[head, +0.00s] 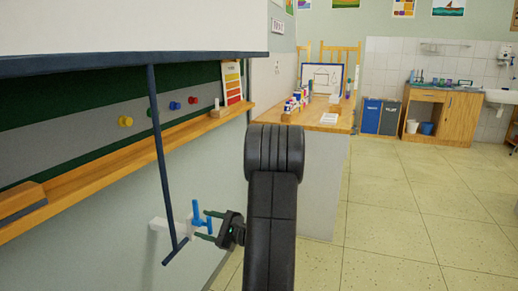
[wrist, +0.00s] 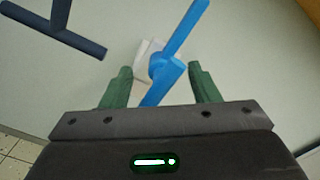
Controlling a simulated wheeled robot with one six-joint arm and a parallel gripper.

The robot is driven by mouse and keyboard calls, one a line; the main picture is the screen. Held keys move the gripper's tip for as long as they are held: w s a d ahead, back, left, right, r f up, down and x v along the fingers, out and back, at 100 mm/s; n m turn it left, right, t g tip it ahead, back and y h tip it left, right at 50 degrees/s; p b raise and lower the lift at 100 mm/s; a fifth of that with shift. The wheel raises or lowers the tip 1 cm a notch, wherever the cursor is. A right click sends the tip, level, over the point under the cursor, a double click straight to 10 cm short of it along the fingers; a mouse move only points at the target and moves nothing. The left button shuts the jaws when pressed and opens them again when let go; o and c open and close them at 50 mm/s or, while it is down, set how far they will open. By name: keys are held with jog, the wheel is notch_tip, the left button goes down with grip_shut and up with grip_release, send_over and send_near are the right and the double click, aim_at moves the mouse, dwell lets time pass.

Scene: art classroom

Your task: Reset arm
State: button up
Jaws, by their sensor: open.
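My gripper (head: 207,226) is at the lower left of the head view, at the end of my black arm, pointing left toward the wall. Its two green fingers are open and stand apart in the wrist view (wrist: 160,72).
A dark rod (head: 160,150) with a crossbar hangs close left of the gripper. A wooden ledge (head: 150,145) runs under the board, with coloured magnets (head: 125,122) above. A wooden-topped counter (head: 320,115) stands beyond my arm. The tiled floor (head: 420,220) at right is clear.

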jog(key=shift+n+b, duration=0.7)
jog(key=shift+n, duration=0.2)
jog(key=shift+s, duration=0.1)
